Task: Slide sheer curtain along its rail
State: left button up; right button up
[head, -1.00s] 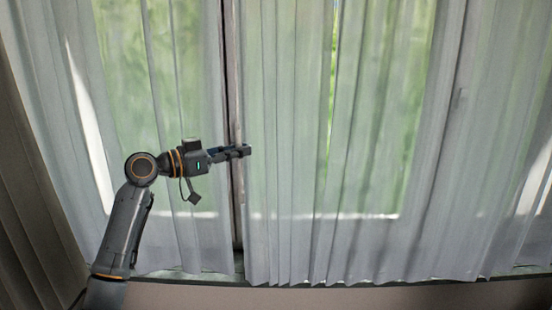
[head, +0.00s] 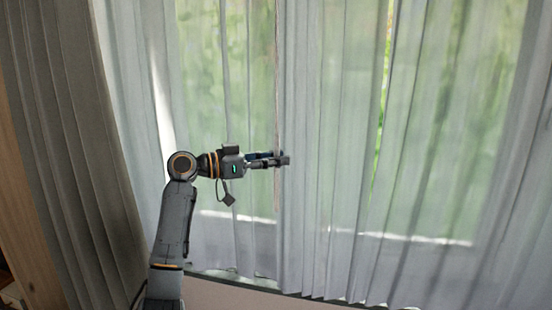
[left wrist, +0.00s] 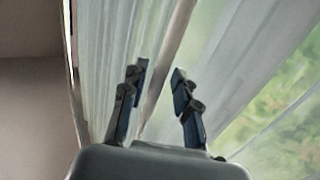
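The sheer curtain (head: 335,190) hangs in pale, translucent folds over the window, its leading edge near mid-picture in the head view. A second sheer panel (head: 240,90) hangs to its left. My left gripper (head: 279,159) comes in from the left, with its fingertips at that leading edge. In the left wrist view the two fingers (left wrist: 159,70) stand apart, with a narrow fold or edge of cloth showing between them. Whether either finger touches the cloth I cannot tell. The sheer curtain also shows in the left wrist view (left wrist: 222,60). My right gripper is out of view. The rail is not in view.
A heavier grey-brown drape (head: 75,150) hangs at the far left, beside a wooden edge (head: 22,220). Below the curtains runs a plain low wall (head: 225,295). Green foliage shows through the window.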

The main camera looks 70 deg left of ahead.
pick_arm(q)
jog(key=shift+s+r, duration=0.1)
jog(key=shift+s, duration=0.05)
jog(key=s+a, duration=0.1)
jog(key=s, duration=1)
jog(key=shift+s, duration=0.4)
jog(key=shift+w, duration=0.1)
